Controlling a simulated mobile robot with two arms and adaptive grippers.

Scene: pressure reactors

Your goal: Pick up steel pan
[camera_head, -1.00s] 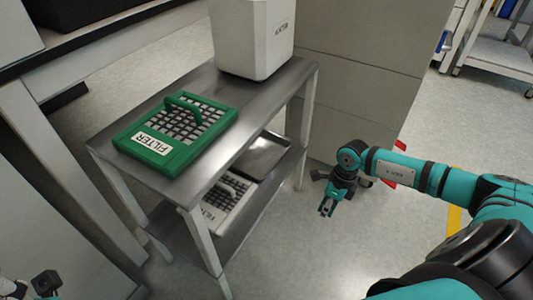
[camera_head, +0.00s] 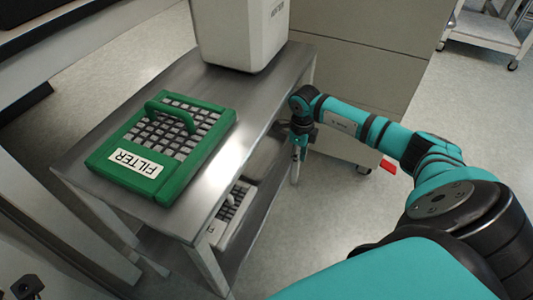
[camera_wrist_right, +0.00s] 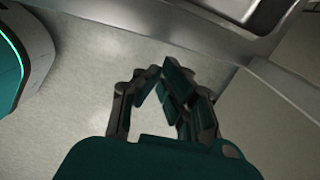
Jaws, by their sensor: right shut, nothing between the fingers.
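The steel pan (camera_head: 265,157) lies on the lower shelf of the metal cart, partly hidden by the top shelf's edge. In the right wrist view the pan (camera_wrist_right: 243,10) shows at the top edge, cut off by the frame. My right gripper (camera_head: 296,166) hangs beside the cart's right side, just right of the pan and apart from it. In the wrist view its fingers (camera_wrist_right: 168,80) are drawn together with nothing between them. A small dark part of my left gripper (camera_head: 27,287) shows at the bottom left corner, its fingers unclear.
The cart (camera_head: 88,150) carries a green filter (camera_head: 165,190) and a white container (camera_head: 240,35) on top. A grey filter (camera_head: 236,210) lies on the lower shelf in front of the pan. A cart leg (camera_wrist_right: 285,92) stands near my right gripper.

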